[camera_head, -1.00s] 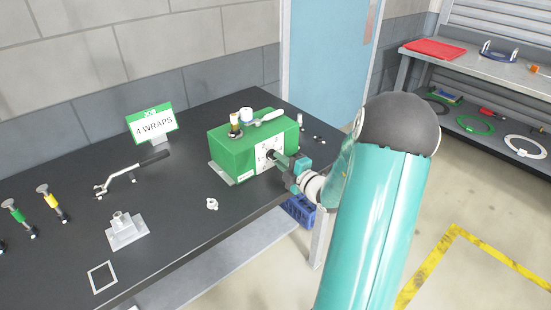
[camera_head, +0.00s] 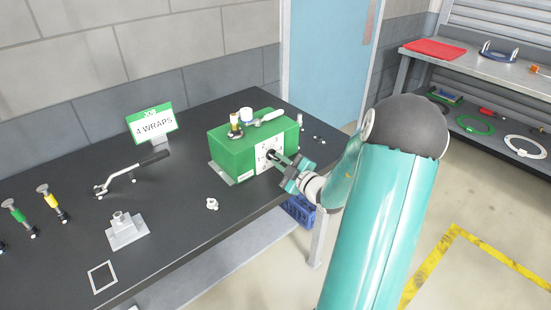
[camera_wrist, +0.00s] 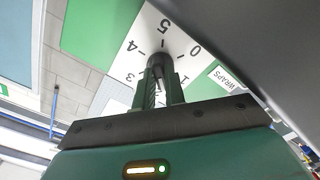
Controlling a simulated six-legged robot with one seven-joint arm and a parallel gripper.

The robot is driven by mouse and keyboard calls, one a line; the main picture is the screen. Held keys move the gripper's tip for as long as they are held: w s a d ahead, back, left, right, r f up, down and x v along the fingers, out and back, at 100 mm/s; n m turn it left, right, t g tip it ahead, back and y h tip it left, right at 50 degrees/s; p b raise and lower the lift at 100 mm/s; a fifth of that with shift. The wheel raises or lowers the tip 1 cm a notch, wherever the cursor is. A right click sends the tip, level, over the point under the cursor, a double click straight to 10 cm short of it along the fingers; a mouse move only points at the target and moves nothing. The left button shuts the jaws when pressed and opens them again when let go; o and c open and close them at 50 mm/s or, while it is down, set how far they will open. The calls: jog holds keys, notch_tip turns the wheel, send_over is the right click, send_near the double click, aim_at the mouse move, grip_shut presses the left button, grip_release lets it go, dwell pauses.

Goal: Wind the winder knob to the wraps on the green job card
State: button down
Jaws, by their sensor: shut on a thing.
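The green job card (camera_head: 152,125) stands at the back of the bench and reads "4 WRAPS". The winder is a green box (camera_head: 232,149) with a white numbered dial (camera_head: 263,162) on its front. In the wrist view the dial (camera_wrist: 143,31) shows 0, 1, 3, 4 and 5 around the knob. My gripper (camera_head: 277,158) is shut on the dark winder knob (camera_head: 270,154) at the dial's centre. In the wrist view my gripper's fingers (camera_wrist: 158,78) hide most of the knob, and I cannot make out a pointer.
Spools and a white-handled part (camera_head: 268,117) sit on top of the winder. A black-handled crank (camera_head: 130,173), a grey block (camera_head: 125,232) and a small white fitting (camera_head: 212,203) lie on the bench to the left. A blue crate (camera_head: 299,211) is below.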

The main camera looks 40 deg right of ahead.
jog(key=m, duration=0.1)
jog(key=a+m, duration=0.1)
jog(key=shift+w+f+m, duration=0.1)
jog(key=shift+f+m, duration=0.15)
jog(key=shift+m, duration=0.05)
jog(key=shift+y, duration=0.3)
jog(key=shift+m, duration=0.7)
jog(key=shift+d+m, duration=0.15)
jog(key=shift+m, duration=0.75)
jog(key=shift+f+m, duration=0.3)
jog(key=shift+m, duration=0.2)
jog(key=shift+r, duration=0.3)
